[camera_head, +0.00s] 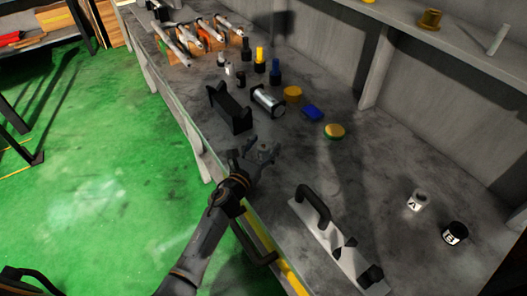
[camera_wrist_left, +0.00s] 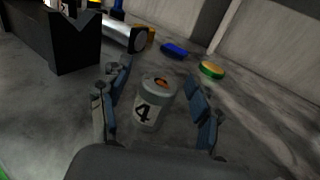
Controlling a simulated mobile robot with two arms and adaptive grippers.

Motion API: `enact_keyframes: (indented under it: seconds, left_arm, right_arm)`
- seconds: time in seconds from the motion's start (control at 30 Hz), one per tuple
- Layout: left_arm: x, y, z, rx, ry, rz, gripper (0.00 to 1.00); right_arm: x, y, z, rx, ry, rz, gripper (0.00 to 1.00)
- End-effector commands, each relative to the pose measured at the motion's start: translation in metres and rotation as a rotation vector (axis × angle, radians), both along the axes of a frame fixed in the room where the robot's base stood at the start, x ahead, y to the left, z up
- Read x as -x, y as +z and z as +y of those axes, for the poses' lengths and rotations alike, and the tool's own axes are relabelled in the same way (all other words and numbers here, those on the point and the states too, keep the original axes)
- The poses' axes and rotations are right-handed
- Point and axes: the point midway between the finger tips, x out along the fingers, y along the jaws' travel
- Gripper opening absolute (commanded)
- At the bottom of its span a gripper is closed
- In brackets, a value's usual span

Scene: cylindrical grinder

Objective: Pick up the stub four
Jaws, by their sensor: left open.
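The stub four (camera_wrist_left: 148,112) is a small grey cylinder with a white label reading 4 and an orange spot on top. It stands upright on the grey bench, between the two open fingers of my left gripper (camera_wrist_left: 158,92) in the left wrist view. I see a gap on each side of it there. In the head view, my left gripper (camera_head: 257,152) is low over the bench near its front edge, and the small stub is partly hidden by the fingers. My right gripper is not in view.
A black V-shaped block (camera_head: 231,108) and a silver cylinder (camera_head: 266,98) lie just beyond the gripper. A blue piece (camera_head: 313,112) and a yellow-green disc (camera_head: 334,131) are to the right. A handled metal plate (camera_head: 330,243) lies nearer. Stubs A (camera_head: 418,201) and B (camera_head: 454,233) stand far right.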

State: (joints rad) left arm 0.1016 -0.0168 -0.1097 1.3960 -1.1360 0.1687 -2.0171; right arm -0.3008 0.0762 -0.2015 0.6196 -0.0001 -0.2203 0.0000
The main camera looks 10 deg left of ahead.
Motion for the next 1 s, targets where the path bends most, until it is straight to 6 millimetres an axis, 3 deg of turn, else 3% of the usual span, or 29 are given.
enact_keyframes:
  seconds: [0.2,0.5,1.0]
  left_arm:
    - [-0.0002,-0.0004,0.0003,0.0,0.001,0.001,0.61]
    - [0.0001,-0.0005,0.0004,0.0,0.001,0.001,0.0]
    - [-0.0008,0.0082,0.0009,-0.001,0.0,-0.004,0.0]
  right_arm:
    - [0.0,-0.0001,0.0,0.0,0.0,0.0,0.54]
    - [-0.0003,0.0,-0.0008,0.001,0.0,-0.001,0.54]
    - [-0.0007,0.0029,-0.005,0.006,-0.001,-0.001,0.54]
